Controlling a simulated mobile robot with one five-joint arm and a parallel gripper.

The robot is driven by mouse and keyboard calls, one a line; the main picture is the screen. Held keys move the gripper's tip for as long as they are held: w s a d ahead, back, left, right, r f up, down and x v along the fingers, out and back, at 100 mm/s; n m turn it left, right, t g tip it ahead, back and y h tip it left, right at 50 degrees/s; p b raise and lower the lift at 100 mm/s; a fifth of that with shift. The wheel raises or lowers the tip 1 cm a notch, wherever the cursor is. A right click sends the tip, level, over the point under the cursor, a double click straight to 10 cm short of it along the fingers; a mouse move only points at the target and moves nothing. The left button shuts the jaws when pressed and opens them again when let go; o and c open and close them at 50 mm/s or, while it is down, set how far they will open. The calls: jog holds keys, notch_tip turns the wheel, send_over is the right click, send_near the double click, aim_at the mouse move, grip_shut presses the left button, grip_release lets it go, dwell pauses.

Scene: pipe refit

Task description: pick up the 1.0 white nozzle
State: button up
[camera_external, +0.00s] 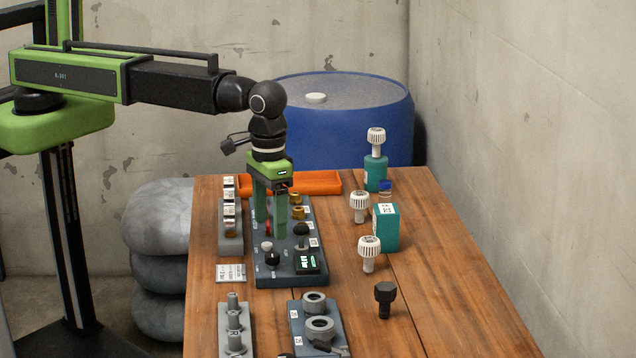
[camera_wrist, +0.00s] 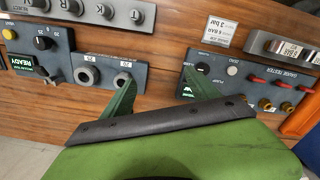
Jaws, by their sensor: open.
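No nozzle marked 1.0 can be told for certain. Small white-labelled pieces (camera_external: 229,196) stand in a narrow grey rack (camera_external: 231,238) at the left of the bench. That rack also shows at the right edge of the wrist view (camera_wrist: 262,42), with labels too small to read surely. My gripper (camera_external: 275,236) points down, open and empty, over the dark gauge tester panel, right of the grey rack. Its spread fingers show in the wrist view (camera_wrist: 161,76).
The gauge tester panel (camera_wrist: 225,85) carries knobs, red levers and brass fittings. A grey peg rack (camera_external: 224,322) and a ring-fitting block (camera_external: 296,318) stand nearer.

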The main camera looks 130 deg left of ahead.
jog(key=w+a+n, duration=0.3)
jog(key=w+a, duration=0.6)
jog(key=a, duration=0.3)
jog(key=n, duration=0.2)
send_near(372, 240)
notch_tip(372, 240, down, 10)
jog(key=b, duration=1.2)
jog(key=shift+r, duration=0.2)
jog(key=f+b, duration=0.5)
jog(key=shift+s+f, duration=0.15)
jog(key=shift+s, duration=0.15)
jog(key=shift+r, duration=0.2)
jog(key=shift+c, duration=0.4)
